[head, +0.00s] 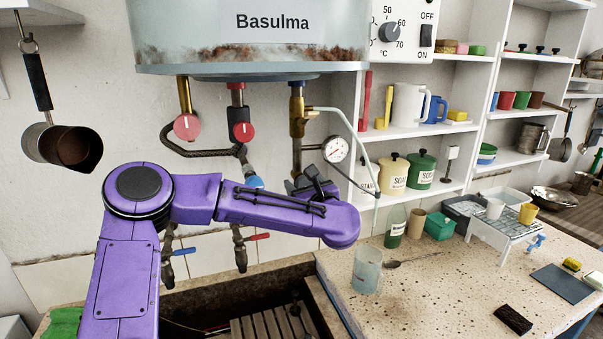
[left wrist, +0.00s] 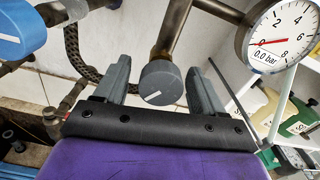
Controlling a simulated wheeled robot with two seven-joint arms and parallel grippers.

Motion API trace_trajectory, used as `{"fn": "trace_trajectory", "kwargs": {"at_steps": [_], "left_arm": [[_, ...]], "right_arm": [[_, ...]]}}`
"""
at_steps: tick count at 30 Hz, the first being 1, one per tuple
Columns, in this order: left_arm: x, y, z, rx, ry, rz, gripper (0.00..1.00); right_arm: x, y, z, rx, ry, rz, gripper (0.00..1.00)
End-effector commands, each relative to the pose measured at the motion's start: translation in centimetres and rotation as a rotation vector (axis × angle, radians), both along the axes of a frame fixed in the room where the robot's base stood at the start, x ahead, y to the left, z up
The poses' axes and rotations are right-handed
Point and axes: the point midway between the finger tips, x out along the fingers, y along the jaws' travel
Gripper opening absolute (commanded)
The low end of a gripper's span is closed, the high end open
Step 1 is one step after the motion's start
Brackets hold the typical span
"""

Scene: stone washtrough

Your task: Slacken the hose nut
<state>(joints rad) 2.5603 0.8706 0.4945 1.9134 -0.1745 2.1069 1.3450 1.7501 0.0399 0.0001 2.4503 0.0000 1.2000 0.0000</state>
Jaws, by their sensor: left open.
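A dark braided hose (head: 200,153) runs below the boiler to a metal fitting (head: 240,151); I cannot tell for sure which part is the hose nut. The hose (left wrist: 84,52) also shows at left in the left wrist view. My left gripper (head: 316,184) is under the boiler's right pipe, its fingers partly hidden by my arm in the head view. In the left wrist view, it (left wrist: 159,68) is open, with a grey round knob (left wrist: 161,84) with a white mark between its fingers in the picture; contact cannot be told. My right gripper is not in view.
The boiler (head: 180,40) hangs above, with two red round valves (head: 187,126) (head: 242,131) below. A pressure gauge (left wrist: 281,37) near zero is right of the gripper, a blue knob (left wrist: 20,30) left. A speckled counter (head: 430,285) holds a glass beaker (head: 367,272).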

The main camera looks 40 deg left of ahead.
Motion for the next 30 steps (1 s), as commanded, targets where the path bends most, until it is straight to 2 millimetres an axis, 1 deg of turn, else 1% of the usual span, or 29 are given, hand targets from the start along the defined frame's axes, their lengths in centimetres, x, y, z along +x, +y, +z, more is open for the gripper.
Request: {"fn": "trace_trajectory", "kwargs": {"at_steps": [1,3,11,14,15,16,17,20,25,27,30], "left_arm": [[0.2,0.5,0.2,-0.001,0.001,0.001,0.70],[0.4,1.0,0.1,0.000,0.000,0.001,0.70],[0.5,1.2,-0.1,0.001,0.000,0.000,0.70],[0.5,1.2,-0.1,0.001,0.000,0.001,0.40],[0.5,1.2,-0.1,0.001,0.000,0.001,0.27],[0.5,1.2,-0.1,0.001,0.000,0.001,0.17],[0.5,1.2,-0.1,0.001,0.000,0.001,0.14],[0.5,1.2,-0.2,0.002,0.001,0.001,0.14],[0.5,1.2,-0.8,0.036,0.063,0.001,0.14],[0.5,1.2,-0.7,0.053,0.095,0.000,0.14],[0.5,1.2,-0.4,0.065,0.123,0.001,0.14]], "right_arm": [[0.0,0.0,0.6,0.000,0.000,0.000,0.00],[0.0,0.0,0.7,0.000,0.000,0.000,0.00],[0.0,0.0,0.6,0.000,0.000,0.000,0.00],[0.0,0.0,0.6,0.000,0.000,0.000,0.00],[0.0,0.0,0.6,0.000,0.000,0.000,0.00],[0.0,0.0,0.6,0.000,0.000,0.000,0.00],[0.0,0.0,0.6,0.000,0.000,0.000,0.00],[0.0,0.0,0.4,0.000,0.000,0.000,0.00],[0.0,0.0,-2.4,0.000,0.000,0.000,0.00],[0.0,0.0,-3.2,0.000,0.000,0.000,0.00],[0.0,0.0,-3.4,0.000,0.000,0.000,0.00]]}}
